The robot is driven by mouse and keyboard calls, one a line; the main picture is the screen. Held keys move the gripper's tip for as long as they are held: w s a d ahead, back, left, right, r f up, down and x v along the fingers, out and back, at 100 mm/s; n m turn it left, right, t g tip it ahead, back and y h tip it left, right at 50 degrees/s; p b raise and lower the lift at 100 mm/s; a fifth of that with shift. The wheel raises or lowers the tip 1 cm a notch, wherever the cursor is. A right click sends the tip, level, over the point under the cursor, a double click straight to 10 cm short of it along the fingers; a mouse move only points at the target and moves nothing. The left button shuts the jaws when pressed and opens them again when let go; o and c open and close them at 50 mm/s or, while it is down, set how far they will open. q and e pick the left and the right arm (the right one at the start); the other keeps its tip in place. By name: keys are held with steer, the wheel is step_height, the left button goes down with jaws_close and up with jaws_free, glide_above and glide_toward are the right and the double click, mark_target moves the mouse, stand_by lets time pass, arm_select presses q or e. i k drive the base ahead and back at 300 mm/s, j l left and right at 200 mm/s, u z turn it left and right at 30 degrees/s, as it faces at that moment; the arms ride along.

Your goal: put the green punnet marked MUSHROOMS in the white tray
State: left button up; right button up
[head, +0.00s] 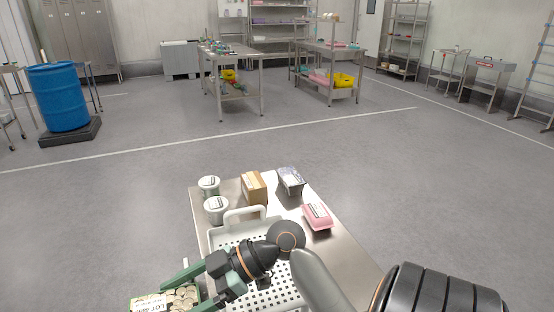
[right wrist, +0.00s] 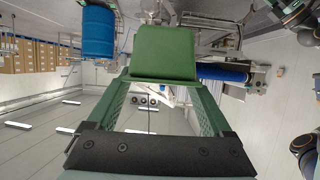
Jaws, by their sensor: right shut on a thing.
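The punnet (head: 137,302) of pale mushrooms is cut off by the bottom edge of the head view; its label reads LOT, and no MUSHROOMS marking shows. In the right wrist view its green side (right wrist: 165,53) shows between the finger ends. My right gripper (head: 182,287) is shut on it and holds it left of the white tray, apparently above the floor. The white tray (head: 216,238) has a perforated floor and a raised handle, and stands on the steel table. My right arm covers part of it; the visible floor is empty. My left gripper is not in view.
Behind the tray on the steel table (head: 345,262) stand two white tubs (head: 209,186) (head: 216,209), a brown box (head: 254,187), a dark-sided pack (head: 290,180) and a pink pack (head: 317,216). A blue drum (head: 59,97) stands far left.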

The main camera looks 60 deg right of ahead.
mark_target(267, 292)
steer(key=k+l, duration=0.1)
steer(key=l, duration=0.35)
steer(key=k+l, duration=0.15)
steer(key=l, duration=0.3)
steer(key=k+l, duration=0.1)
steer(key=l, duration=0.35)
